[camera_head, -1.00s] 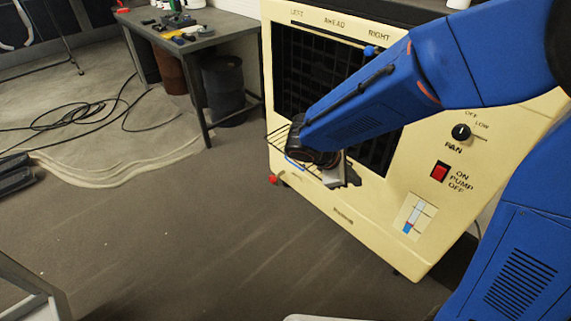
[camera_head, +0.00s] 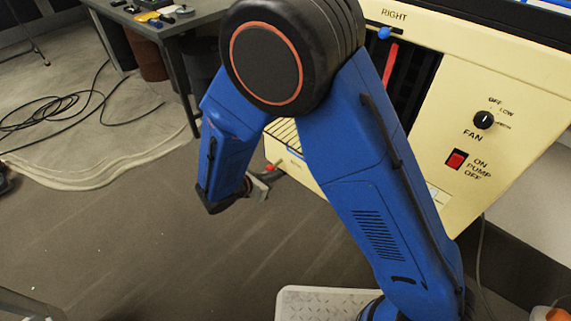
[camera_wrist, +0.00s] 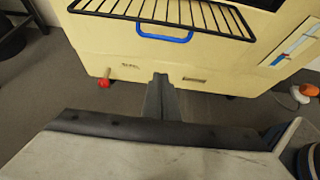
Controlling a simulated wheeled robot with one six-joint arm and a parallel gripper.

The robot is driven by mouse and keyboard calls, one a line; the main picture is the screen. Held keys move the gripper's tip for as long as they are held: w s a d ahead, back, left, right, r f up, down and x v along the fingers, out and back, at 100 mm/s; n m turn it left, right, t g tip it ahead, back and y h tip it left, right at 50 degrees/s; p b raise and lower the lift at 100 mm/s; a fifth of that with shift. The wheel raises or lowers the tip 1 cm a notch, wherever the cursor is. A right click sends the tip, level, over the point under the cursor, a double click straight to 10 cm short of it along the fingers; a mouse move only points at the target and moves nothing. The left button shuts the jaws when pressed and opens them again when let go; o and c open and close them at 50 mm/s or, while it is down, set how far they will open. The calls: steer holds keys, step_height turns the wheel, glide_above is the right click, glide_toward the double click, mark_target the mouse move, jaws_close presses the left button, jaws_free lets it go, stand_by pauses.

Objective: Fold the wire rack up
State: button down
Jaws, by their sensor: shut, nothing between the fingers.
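The wire rack of black bars (camera_wrist: 185,12) juts out from the front of the cream cooler (camera_wrist: 120,58) in the wrist view. In the head view only part of the rack (camera_head: 284,133) shows, behind my blue arm. My gripper (camera_wrist: 163,92) is shut and empty, with its fingertips below the handle in the wrist picture and apart from it. In the head view my gripper (camera_head: 264,184) is in front of the cooler's lower left, with the arm hiding much of the cooler front.
A red knob (camera_wrist: 104,80) sticks out low on the cooler's left. The fan dial (camera_head: 483,120) and red pump switch (camera_head: 456,159) are on its right side. A workbench (camera_head: 165,28) with tools stands at the back left, and black cable (camera_head: 60,112) lies nearby. The floor in front is clear.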

steer(key=x, duration=1)
steer(key=shift+w+d+r, duration=0.1)
steer(key=shift+r, duration=0.95)
steer(key=shift+w+d+r, duration=0.1)
steer(key=shift+r, duration=0.9)
steer(key=shift+r, duration=0.1)
